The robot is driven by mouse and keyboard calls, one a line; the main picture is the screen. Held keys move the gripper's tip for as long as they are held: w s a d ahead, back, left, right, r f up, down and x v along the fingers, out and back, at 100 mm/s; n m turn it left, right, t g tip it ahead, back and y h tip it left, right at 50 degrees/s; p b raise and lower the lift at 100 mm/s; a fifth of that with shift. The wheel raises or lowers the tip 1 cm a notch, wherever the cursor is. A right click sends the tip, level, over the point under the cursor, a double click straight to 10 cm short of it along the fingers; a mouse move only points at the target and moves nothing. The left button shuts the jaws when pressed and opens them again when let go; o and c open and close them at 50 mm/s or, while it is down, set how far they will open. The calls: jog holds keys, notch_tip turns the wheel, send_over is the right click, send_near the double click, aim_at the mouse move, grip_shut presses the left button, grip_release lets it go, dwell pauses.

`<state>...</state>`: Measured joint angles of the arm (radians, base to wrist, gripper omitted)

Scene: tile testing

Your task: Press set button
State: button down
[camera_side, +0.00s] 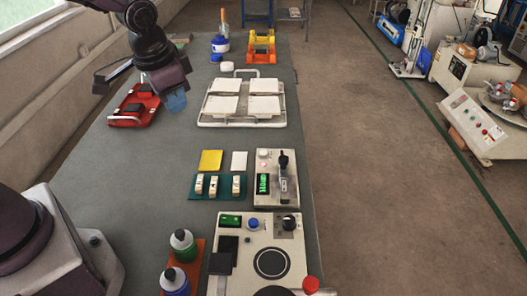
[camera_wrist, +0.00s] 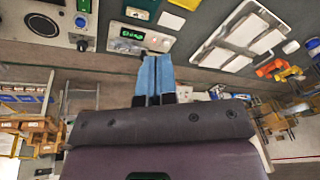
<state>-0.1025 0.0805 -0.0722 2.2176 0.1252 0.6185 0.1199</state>
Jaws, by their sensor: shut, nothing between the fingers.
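My gripper (camera_side: 176,104) hangs above the far left part of the table in the side view, shut and empty. In the wrist view its two blue fingers (camera_wrist: 154,75) are together. A small grey control box (camera_side: 277,178) has a green display (camera_side: 263,184), small light-coloured buttons and a black-handled lever. It also shows in the wrist view (camera_wrist: 168,43), just beyond the fingertips in the picture. A larger panel (camera_side: 237,281) in front has a blue button (camera_side: 253,224), a black knob and a red button. I cannot read which button is labelled set.
A white rack (camera_side: 203,118) of white tiles stands beyond the box. A red device (camera_side: 135,105) sits left, under my arm. Several white pieces stand on a green plate (camera_side: 208,195). Two bottles (camera_side: 184,245) stand near the front. The table's left middle is clear.

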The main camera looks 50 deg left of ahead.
jog(key=w+f+m+t+h, duration=0.1)
jog(key=w+f+m+t, duration=0.35)
jog(key=w+f, duration=1)
notch_tip(320, 180, up, 4)
jog(key=m+t+h, duration=0.1)
jog(key=m+t, duration=0.1)
jog(key=m, duration=0.3)
send_over(264, 154)
jog(key=shift+a+f+n, duration=0.1)
jog(key=shift+f+n, duration=0.1)
jog(key=shift+n, duration=0.05)
jog(key=shift+f, duration=0.1)
jog(key=shift+f, duration=4.35)
jog(key=shift+f, duration=0.4)
